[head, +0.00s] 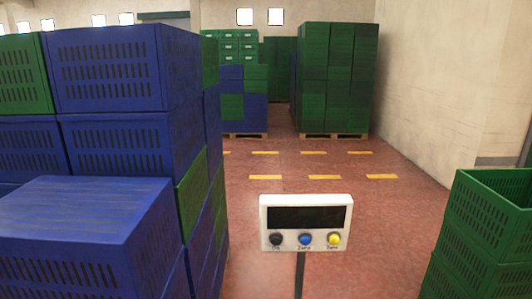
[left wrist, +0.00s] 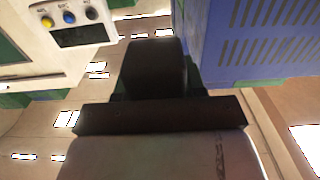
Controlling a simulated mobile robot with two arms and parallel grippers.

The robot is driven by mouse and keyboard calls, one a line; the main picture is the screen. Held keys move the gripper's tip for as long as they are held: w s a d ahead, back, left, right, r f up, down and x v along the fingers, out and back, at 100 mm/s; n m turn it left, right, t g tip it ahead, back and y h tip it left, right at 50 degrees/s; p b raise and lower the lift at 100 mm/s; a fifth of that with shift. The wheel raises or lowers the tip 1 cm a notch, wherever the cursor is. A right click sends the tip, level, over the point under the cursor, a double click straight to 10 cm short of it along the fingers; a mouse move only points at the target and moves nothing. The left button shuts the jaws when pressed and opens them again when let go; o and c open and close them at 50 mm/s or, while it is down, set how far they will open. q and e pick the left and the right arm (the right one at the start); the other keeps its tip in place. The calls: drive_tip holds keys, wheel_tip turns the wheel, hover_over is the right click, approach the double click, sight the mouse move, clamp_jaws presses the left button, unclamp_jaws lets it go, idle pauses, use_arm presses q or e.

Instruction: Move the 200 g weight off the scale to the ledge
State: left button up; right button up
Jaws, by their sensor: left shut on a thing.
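The scale's display box (head: 305,225) stands on a dark post low in the head view, its screen dark, with black, blue and yellow buttons. It also shows upside down at the upper left of the left wrist view (left wrist: 85,35). The scale's plate cannot be made out. My left gripper (left wrist: 155,65) shows as a dark block and crossbar in the left wrist view. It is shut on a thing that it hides. The 200 g weight cannot be made out in either view, and I cannot tell where the ledge is. My right gripper is out of view.
Stacked blue and green crates (head: 95,230) fill the left of the head view. Green crates (head: 490,225) stand at the lower right. Crates on pallets (head: 335,80) stand at the back. Red floor (head: 290,165) lies open between. A blue crate (left wrist: 260,40) is at the wrist view's upper right.

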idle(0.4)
use_arm(q)
drive_tip(key=w+d+r+m+g+h, duration=0.4)
drive_tip(key=d+r+m+h, duration=0.5)
drive_tip(key=d+h, duration=0.35)
drive_tip(key=w+d+f+m+g+h, duration=0.3)
drive_tip(key=w+d+f+g, duration=0.1)
drive_tip(key=g, duration=0.2)
drive_tip(key=shift+d+m+h, duration=0.2)
drive_tip(key=shift+m+h, duration=0.15)
drive_tip(key=shift+m, duration=0.05)
drive_tip(key=shift+s+a+m+g+h, duration=0.15)
drive_tip(key=shift+a+m+g+h, duration=0.15)
drive_tip(key=shift+a+m+g, duration=0.6)
drive_tip(key=shift+s+a+m+g+h, duration=0.1)
drive_tip(key=shift+m+g+h, duration=0.35)
drive_tip(key=shift+g, duration=0.9)
drive_tip(key=shift+s+a+m+g+h, duration=0.15)
drive_tip(key=shift+a+m+g, duration=0.3)
drive_tip(key=shift+m+g, duration=0.55)
